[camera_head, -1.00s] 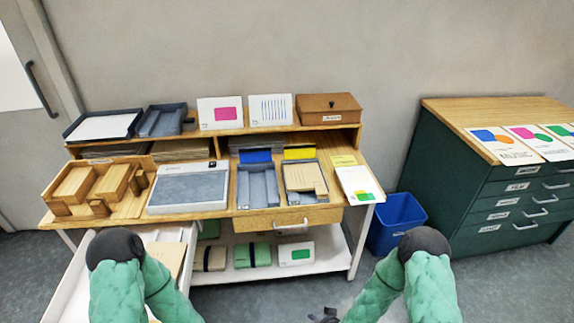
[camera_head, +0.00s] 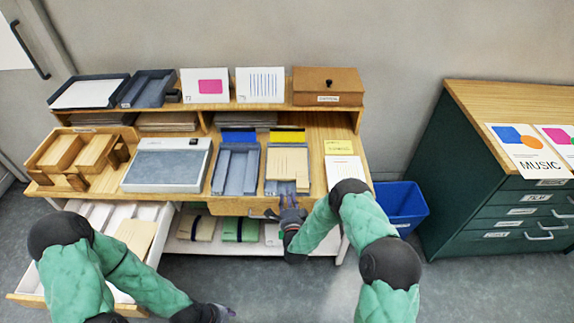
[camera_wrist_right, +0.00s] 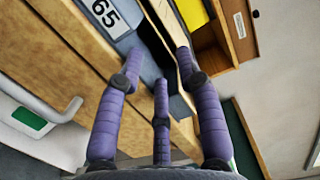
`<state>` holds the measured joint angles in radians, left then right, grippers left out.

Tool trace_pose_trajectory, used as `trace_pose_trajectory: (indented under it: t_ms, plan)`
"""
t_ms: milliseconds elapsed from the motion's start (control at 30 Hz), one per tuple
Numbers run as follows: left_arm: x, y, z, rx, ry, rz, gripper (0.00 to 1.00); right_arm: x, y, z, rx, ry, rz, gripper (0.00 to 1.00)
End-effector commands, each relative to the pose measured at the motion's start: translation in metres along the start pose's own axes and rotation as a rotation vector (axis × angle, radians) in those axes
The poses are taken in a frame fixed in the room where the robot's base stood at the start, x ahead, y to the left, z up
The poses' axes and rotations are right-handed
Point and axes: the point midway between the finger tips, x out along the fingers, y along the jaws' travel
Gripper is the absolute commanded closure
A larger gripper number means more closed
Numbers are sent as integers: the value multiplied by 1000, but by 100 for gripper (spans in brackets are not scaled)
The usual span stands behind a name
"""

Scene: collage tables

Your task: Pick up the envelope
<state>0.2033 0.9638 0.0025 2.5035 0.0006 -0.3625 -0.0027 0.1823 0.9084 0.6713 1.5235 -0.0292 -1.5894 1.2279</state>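A tan, envelope-like paper piece (camera_head: 287,162) lies in the grey tray (camera_head: 270,187) on the desk, below a yellow panel. Another flat tan piece (camera_head: 136,234) lies in the pulled-out drawer at lower left; I cannot tell which is the envelope. My right gripper (camera_head: 289,203) is at the front edge of the grey tray, just short of the paper. In the right wrist view its purple fingers (camera_wrist_right: 160,85) are spread, with nothing visibly held; a white label reading 65 (camera_wrist_right: 105,15) is near. My left gripper (camera_head: 222,311) is low at the front, small and partly cut off.
An empty blue-grey tray (camera_head: 235,172) and a grey flat-topped device (camera_head: 167,165) are left of the right gripper. The open white drawer (camera_head: 50,262) juts out at left. A blue bin (camera_head: 402,205) and a green cabinet (camera_head: 455,170) stand at right. Open floor lies in front.

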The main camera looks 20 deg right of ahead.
Motion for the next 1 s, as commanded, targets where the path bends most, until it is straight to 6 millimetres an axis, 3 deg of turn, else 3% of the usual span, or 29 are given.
trace_pose_trajectory:
  t_ms: [267,533,867,1000]
  plan:
    - [5,-2,0,1,0,0,60,21,-1,0,-1,1,-2,64]
    - [14,-5,-1,1,0,0,60,56,-2,0,-1,1,-1,64]
    - [14,-5,-1,1,0,0,60,64,-3,0,-2,0,2,64]
    - [14,-5,-1,1,1,0,60,64,-3,0,-2,0,2,98]
